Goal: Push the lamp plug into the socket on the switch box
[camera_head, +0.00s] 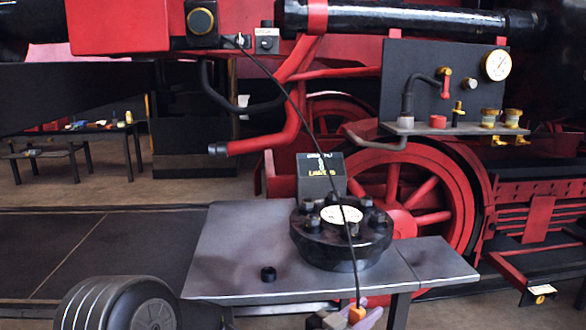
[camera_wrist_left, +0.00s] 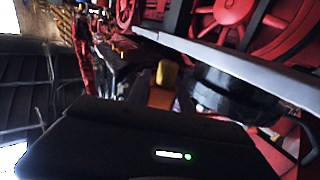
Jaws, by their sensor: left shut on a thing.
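The orange lamp plug (camera_head: 357,314) is at the bottom of the head view, below the table's front edge. My left gripper (camera_head: 350,317) is shut on it; the fingers show only partly. In the left wrist view the plug (camera_wrist_left: 162,97) stands up orange and yellow beyond the dark gripper body. A thin black cable (camera_head: 296,108) runs from the plug up across the table to the upper left. It ends beside a small grey box with a white label (camera_head: 266,40), probably the switch box, near a dark round-lensed lamp (camera_head: 202,21). The socket opening is too small to tell. My right gripper is not in view.
Red pipes (camera_head: 270,138) and the locomotive's wheel (camera_head: 420,200) stand behind. A gauge panel (camera_head: 420,70) is at the upper right.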

